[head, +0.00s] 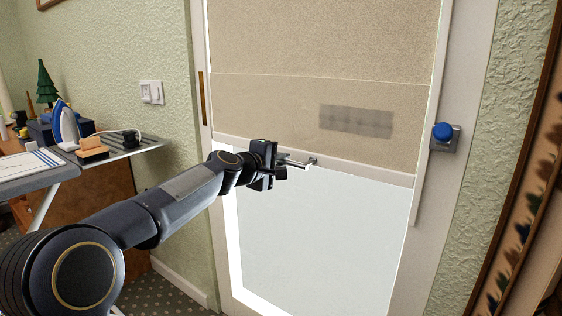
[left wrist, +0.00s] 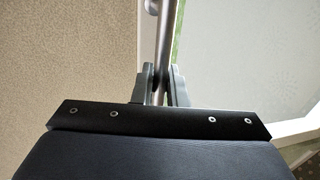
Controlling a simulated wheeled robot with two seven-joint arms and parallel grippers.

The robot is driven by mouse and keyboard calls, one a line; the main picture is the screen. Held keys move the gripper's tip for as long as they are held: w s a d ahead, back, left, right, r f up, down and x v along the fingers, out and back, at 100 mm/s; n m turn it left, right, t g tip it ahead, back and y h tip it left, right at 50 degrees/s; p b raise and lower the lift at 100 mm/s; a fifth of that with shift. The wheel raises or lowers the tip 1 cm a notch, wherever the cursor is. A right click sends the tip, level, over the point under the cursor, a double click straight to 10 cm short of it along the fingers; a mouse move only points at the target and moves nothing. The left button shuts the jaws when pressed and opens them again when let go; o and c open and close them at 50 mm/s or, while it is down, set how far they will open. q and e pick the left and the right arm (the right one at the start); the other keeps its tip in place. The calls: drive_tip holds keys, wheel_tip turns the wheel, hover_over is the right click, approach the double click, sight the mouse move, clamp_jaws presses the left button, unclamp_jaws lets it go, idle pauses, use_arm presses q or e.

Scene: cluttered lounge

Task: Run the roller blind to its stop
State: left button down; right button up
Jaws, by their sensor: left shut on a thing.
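The beige roller blind (head: 270,105) covers the upper part of a white-framed glazed door. Its pale bottom bar (head: 375,174) hangs about midway down the visible opening, with bright glass below it. A metal pull handle (head: 300,161) sits on the bar. My left gripper (head: 283,168) is shut on the handle. In the left wrist view the handle (left wrist: 164,45) runs between the two grey fingers (left wrist: 159,86), with blind fabric (left wrist: 70,60) on the left and glass on the right. My right gripper is not in view.
A blue round knob (head: 442,131) sits on a plate at the right of the frame. A light switch (head: 151,92) is on the left wall. An ironing board (head: 45,185) with an iron (head: 65,124) stands at left. The pane below the bar (head: 325,245) is unobstructed.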

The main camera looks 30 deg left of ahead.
use_arm(q)
wheel_tip(320, 180, down, 5)
drive_tip(key=b, duration=0.3)
drive_tip(key=shift+f, duration=0.15)
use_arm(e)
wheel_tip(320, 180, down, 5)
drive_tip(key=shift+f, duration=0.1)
use_arm(q)
drive_tip(key=c, duration=1.6)
unclamp_jaws()
drive_tip(key=shift+o, duration=0.2)
drive_tip(key=v, duration=0.7)
drive_tip(key=shift+s, duration=0.4)
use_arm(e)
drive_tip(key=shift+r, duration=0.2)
